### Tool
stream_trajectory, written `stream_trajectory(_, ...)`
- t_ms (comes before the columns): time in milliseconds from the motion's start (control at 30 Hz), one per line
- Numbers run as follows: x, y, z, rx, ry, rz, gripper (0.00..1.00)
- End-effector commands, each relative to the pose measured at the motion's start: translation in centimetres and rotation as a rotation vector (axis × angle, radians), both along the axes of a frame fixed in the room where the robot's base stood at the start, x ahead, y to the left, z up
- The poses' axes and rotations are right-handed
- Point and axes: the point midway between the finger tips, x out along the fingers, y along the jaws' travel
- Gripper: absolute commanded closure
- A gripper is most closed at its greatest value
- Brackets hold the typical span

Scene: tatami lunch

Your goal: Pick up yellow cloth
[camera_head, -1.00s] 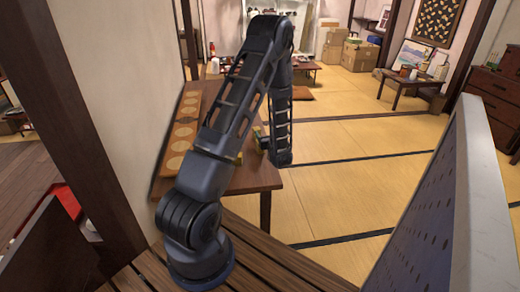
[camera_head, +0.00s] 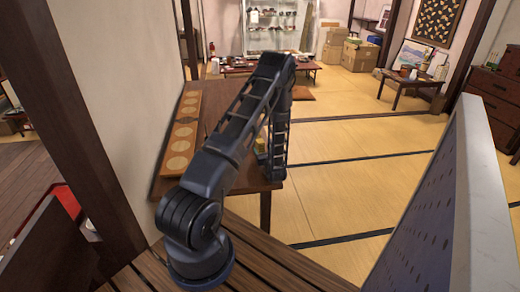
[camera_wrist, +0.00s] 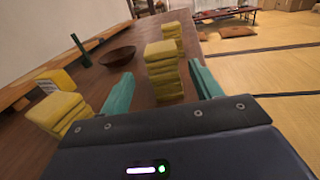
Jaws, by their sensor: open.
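A folded yellow cloth stack (camera_wrist: 163,78) stands on the wooden table (camera_wrist: 200,62) in the middle of the wrist view. My gripper (camera_wrist: 160,69) is open, with one teal finger to the left and one to the right of this stack in the picture. I cannot tell whether either finger touches it. A second yellow stack (camera_wrist: 58,113) is at the near left, outside the fingers. A third yellow stack (camera_wrist: 172,36) stands behind the middle one.
A brown bowl (camera_wrist: 117,56) and a dark green upright object (camera_wrist: 81,50) are farther back on the table. A yellow block-like item (camera_wrist: 57,80) lies at the left. A wooden board with round pale discs (camera_head: 183,135) lies along the wall. Tatami floor (camera_head: 345,190) is clear at the right.

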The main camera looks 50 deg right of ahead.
Motion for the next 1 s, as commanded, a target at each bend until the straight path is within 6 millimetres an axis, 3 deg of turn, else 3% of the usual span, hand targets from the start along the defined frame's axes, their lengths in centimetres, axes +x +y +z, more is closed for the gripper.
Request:
stream_trajectory(600, 4.7, -3.9, 0.1, 0.001, 0.001, 0.0, 0.36)
stream_trajectory(867, 5.0, -4.1, 0.1, 0.001, 0.001, -0.001, 0.36)
stream_trajectory(1000, 5.0, -4.1, 0.1, 0.001, 0.001, -0.001, 0.64)
